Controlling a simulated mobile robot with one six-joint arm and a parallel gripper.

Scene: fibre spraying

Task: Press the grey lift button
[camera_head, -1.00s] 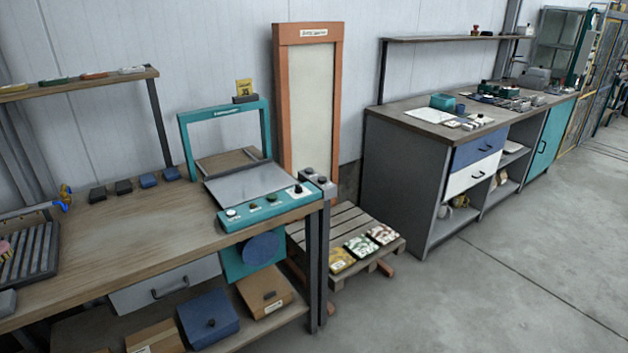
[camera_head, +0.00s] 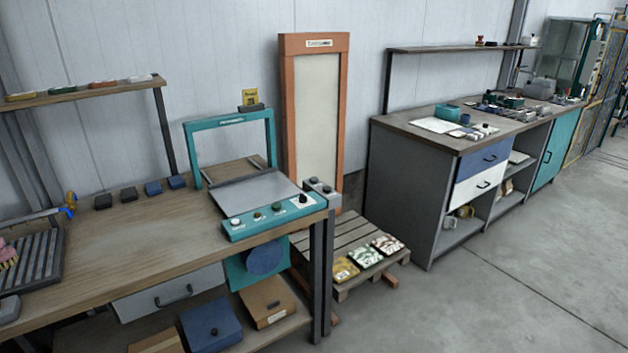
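A teal machine (camera_head: 232,233) with an upright frame and a flat grey plate stands on the right end of the wooden workbench. Its front panel carries a white button (camera_head: 235,221), a small dark greenish button (camera_head: 257,216), another small button (camera_head: 277,206) and a black knob (camera_head: 302,199). Just behind its right corner, a grey control box (camera_head: 321,186) on a post has small dark buttons on top. The labels are too small to read, so I cannot tell which button is the grey lift button. My gripper is not in view.
The wooden workbench (camera_head: 130,245) has free room at its middle. A tall orange frame (camera_head: 287,110) stands behind a low pallet (camera_head: 345,235) with several small packs. A grey cabinet bench (camera_head: 405,195) stands at the right. Open concrete floor (camera_head: 520,260) lies in front of it.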

